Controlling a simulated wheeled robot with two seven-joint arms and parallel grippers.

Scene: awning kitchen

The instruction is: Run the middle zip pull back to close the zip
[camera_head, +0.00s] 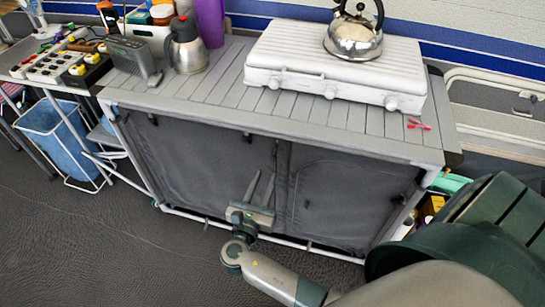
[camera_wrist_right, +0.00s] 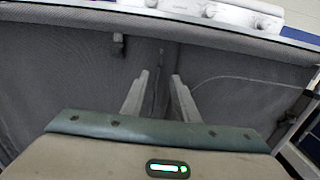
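The grey fabric cupboard front (camera_head: 205,165) hangs under the slatted worktop. Its middle zip line (camera_head: 277,155) runs down between two panels, and it also shows in the right wrist view (camera_wrist_right: 160,75). The middle zip pull is too small and dark to make out surely. My right gripper (camera_head: 263,174) is in front of the lower middle of the fabric, near the zip line. In the right wrist view its two fingers (camera_wrist_right: 160,76) stand apart on either side of the zip line, with nothing clearly held between them. My left gripper is not in view.
A white stove (camera_head: 335,65) with a steel kettle (camera_head: 354,38) stands on the worktop (camera_head: 215,95). A small red item (camera_head: 418,124) lies at its right end. A blue bin (camera_head: 62,135) stands at left. Dark floor (camera_head: 110,240) in front is clear.

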